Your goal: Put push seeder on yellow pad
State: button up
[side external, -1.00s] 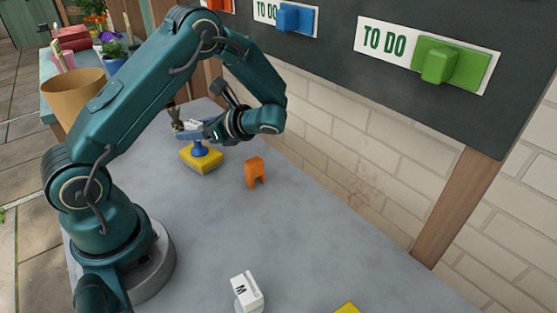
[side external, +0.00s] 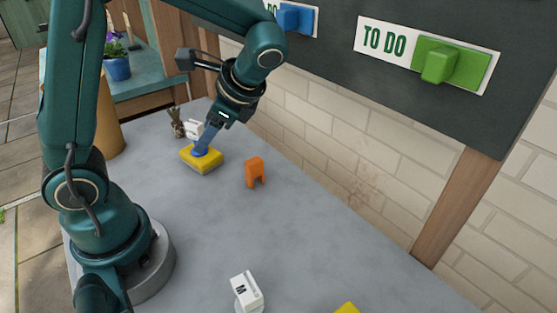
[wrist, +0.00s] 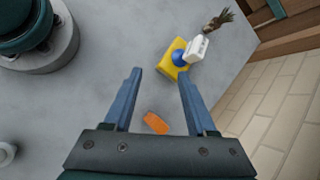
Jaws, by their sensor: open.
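A yellow pad (side external: 211,163) lies on the grey table toward the far left. A small round blue piece, which looks like the push seeder (wrist: 180,57), rests on the pad (wrist: 168,70) in the wrist view. In the side view, my gripper's blue fingers partly hide it. My gripper (wrist: 159,73) is open and empty, its fingers pointing down. In the wrist view the blue piece shows just beyond the right fingertip. In the side view the gripper (side external: 206,147) overlaps it, and I cannot tell whether they touch.
A white block (side external: 193,128) and a brown tuft (side external: 176,122) stand behind the pad. An orange bracket (side external: 255,172) stands to its right. A white block marked M (side external: 245,290) and another yellow piece (side external: 347,308) are in front. The middle table is clear.

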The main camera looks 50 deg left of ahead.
jog(key=s+d+r+n+t+h, duration=0.1)
jog(key=s+d+n+t+h, duration=0.1)
jog(key=d+n+t+h, duration=0.1)
jog(key=s+d+r+n+t+h, duration=0.2)
jog(key=s+d+n+t+h, duration=0.1)
jog(key=d, duration=0.5)
jog(key=shift+r+n+t+h, duration=0.3)
jog(key=shift+n+t+h, duration=0.3)
jog(key=shift+n+t, duration=0.65)
